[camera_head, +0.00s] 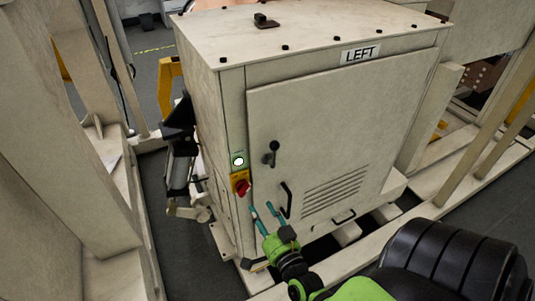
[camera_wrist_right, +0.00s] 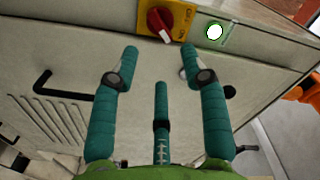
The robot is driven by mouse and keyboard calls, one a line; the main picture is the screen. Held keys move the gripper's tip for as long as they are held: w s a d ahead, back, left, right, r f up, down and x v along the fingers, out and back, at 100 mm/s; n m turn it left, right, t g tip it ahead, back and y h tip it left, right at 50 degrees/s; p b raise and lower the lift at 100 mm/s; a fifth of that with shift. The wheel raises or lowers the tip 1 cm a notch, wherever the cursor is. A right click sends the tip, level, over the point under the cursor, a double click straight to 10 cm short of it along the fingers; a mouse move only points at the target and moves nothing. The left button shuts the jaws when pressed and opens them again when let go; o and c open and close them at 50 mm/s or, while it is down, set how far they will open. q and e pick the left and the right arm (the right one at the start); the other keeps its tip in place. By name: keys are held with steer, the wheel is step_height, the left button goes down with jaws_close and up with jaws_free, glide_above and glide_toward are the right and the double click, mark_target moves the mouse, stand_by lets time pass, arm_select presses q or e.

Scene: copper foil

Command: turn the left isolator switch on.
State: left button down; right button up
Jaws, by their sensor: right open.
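The left isolator switch is a red knob (camera_head: 242,187) on a yellow plate (camera_head: 236,177), low on the left front edge of the cabinet marked LEFT (camera_head: 330,100). In the right wrist view the red knob (camera_wrist_right: 160,23) shows at the top, its white mark pointing down and slightly right; I cannot tell on from off. My right gripper (camera_head: 262,209) is open and empty, just below and right of the switch. In the right wrist view its fingers (camera_wrist_right: 159,50) are spread apart, tips just short of the knob. My left gripper is not in view.
A dark cylinder mechanism (camera_head: 180,160) stands left of the cabinet. Pale frame beams flank both sides.

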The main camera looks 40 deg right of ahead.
steer(key=shift+v, duration=1.75)
steer(key=s+a+f+n+g+y+b, duration=0.1)
steer(key=s+a+f+n+g+y, duration=0.15)
steer(key=f, duration=0.65)
steer(key=s+a+f+n+g+y, duration=0.1)
steer(key=s+a+f+n+g, duration=0.2)
steer(key=f, duration=0.7)
steer(key=s+a+f+n+g+y+b, duration=0.1)
steer(key=s+a+f+n+g, duration=0.15)
steer(key=f, duration=0.65)
steer(key=s+f+n+g, duration=0.3)
steer(key=s+f, duration=0.4)
steer(key=s, duration=0.4)
steer(key=s+d+f+n+g+b, duration=0.1)
steer(key=s+f+n+g, duration=0.2)
steer(key=s+f+g, duration=0.2)
steer(key=s+f, duration=0.3)
steer(key=s, duration=0.3)
steer(key=shift+d+f, duration=0.2)
steer(key=shift+f, duration=0.05)
